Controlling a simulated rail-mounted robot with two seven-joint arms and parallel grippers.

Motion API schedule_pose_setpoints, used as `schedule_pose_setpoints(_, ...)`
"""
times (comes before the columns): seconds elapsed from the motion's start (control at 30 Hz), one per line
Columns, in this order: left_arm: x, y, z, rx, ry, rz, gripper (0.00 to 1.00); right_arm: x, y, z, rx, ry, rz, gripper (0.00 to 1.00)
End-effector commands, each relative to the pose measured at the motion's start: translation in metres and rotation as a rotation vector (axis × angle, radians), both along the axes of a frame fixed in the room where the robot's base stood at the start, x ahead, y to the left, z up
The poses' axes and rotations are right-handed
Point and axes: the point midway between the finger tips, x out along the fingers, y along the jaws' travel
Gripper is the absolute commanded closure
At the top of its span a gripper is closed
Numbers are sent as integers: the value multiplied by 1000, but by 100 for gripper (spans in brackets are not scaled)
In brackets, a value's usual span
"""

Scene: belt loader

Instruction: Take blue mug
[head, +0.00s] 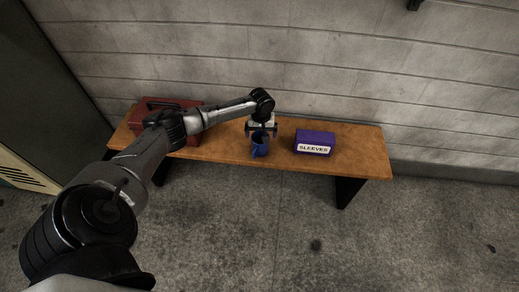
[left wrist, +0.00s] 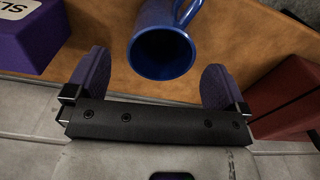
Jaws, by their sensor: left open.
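My left gripper (head: 261,130) is just above and behind the mug in the head view. In the left wrist view the mug (left wrist: 165,45) shows between and beyond the two purple-padded fingers of the gripper (left wrist: 152,85), with its dark opening facing the camera. The fingers are spread wide, and nothing is between the pads. The right gripper is in neither view.
A purple box labelled SLEEVES (head: 314,142) stands right of the mug. A red toolbox (head: 157,120) stands at the bench's left end, partly behind my arm. The wooden bench (head: 365,150) backs onto a block wall (head: 330,60); its right end is clear.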

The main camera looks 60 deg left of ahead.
Motion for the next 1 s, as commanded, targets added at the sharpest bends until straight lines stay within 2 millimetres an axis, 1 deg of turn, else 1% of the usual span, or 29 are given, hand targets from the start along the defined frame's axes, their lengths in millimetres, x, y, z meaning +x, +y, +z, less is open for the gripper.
schedule_pose_setpoints(0.17,-1,0,-9,0,0,0,0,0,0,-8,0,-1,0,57)
schedule_pose_setpoints(0.4,-3,2,-35,1,0,0,0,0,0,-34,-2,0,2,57)
schedule_pose_setpoints(0.53,-3,1,-49,1,0,-1,0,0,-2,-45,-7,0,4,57)
schedule_pose_setpoints(0.63,-3,1,-52,1,-1,-1,0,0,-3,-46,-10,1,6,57)
schedule_pose_setpoints(0.83,-3,1,-51,1,-1,-1,0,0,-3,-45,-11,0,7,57)
schedule_pose_setpoints(1.0,-3,1,-51,1,0,-1,16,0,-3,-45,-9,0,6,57)
